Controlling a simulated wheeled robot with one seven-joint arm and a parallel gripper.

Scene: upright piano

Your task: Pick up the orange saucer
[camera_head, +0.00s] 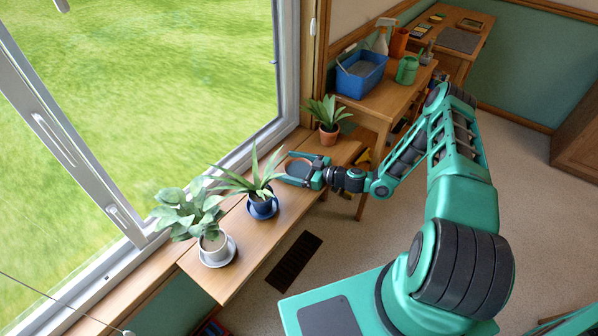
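The orange saucer (298,167) is a small round dish with a brownish-orange rim and a dark-looking middle. It is on or just above the wooden sill shelf, between the blue-potted plant and the terracotta-potted plant. My gripper (292,168) reaches in from the right with its teal fingers spread apart, one on each side of the saucer. I cannot tell whether the fingers touch the rim. The gripper body hides part of the saucer's right side.
A spiky plant in a blue pot (262,205) stands close left of the gripper. A leafy plant in a white pot (214,246) is further left, and a terracotta-potted plant (329,134) is behind. The window (262,140) borders the sill shelf (232,277). A blue basket (362,82) sits on the wooden table.

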